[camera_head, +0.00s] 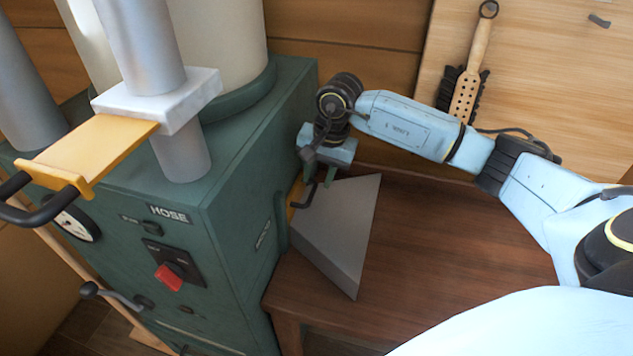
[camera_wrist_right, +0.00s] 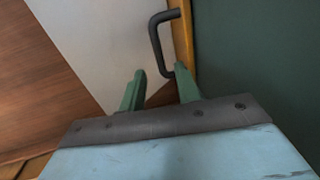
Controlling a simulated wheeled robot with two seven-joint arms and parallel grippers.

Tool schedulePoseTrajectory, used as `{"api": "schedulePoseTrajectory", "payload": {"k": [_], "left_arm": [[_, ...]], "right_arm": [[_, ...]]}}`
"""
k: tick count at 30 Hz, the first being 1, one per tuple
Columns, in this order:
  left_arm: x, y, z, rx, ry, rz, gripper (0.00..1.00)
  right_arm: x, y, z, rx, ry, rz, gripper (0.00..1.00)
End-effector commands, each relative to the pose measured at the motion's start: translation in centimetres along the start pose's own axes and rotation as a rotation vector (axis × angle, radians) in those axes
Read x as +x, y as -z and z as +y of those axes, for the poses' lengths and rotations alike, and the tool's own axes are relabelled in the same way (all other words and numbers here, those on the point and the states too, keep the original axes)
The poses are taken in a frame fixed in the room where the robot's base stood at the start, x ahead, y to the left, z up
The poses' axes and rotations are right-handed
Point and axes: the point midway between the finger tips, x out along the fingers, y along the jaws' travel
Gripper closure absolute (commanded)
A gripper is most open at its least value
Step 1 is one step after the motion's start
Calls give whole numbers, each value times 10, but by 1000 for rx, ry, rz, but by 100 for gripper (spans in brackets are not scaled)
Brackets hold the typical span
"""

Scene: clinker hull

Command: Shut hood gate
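The grey wedge-shaped hood (camera_head: 340,225) lies on the brown bench against the side of the green machine (camera_head: 235,190). A thin yellow gate plate (camera_head: 296,190) shows between hood and machine; it also shows in the right wrist view (camera_wrist_right: 181,42). Its black bent handle (camera_wrist_right: 155,38) sticks out from it and is partly hidden in the head view. My right gripper (camera_wrist_right: 162,82) is open at the handle. Its two green fingertips are apart, and the handle's lower end appears between them in the right wrist view; I cannot tell whether they touch. My left gripper is out of view.
Another yellow gate plate (camera_head: 90,150) with a black handle sticks out of a pipe at left, above the "HOSE" label. A red switch (camera_head: 168,276) and a crank are on the machine's front. A brush (camera_head: 468,85) hangs on the wooden board. The bench (camera_head: 450,260) is clear at right.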

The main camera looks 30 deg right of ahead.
Motion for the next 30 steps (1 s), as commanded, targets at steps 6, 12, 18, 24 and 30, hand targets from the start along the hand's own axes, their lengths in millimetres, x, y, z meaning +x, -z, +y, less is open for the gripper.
{"api": "schedulePoseTrajectory", "payload": {"k": [6, 12, 18, 24, 30], "left_arm": [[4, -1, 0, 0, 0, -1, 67], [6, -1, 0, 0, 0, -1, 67], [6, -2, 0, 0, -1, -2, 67], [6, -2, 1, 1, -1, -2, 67], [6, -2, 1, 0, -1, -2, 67]], "right_arm": [[-52, 1, 0, -1, 4, 5, 67], [-88, 0, 0, 0, 1, 2, 67], [-104, 0, 0, -1, -2, 0, 67], [-106, 0, 0, -1, -2, -1, 67], [-105, 0, 0, -1, -2, 0, 67]]}}
